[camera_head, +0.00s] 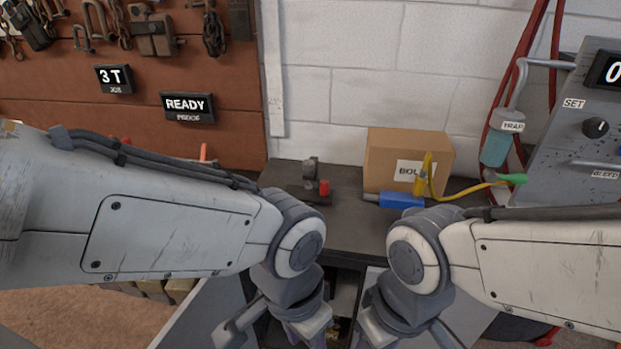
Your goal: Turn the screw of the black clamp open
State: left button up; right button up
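A small dark upright fitting (309,172) stands on the black bench top, with a red cylinder (324,187) beside its foot. It may be the black clamp, but it is too small to tell, and I cannot make out a screw on it. My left gripper (285,328) and my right gripper (402,328) hang side by side at the bottom edge, nearer to me than the fitting and apart from it. Their fingertips are cut off by the frame, so I cannot see whether they are open or hold anything.
A grey control panel (580,130) is at the right. Dark tools hang on the brown board (230,110) with "3 T" and "READY" signs.

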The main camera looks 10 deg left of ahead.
aim_at(308, 165)
jog(key=z, duration=1)
jog(key=i, duration=0.65)
jog(key=u, duration=2.05)
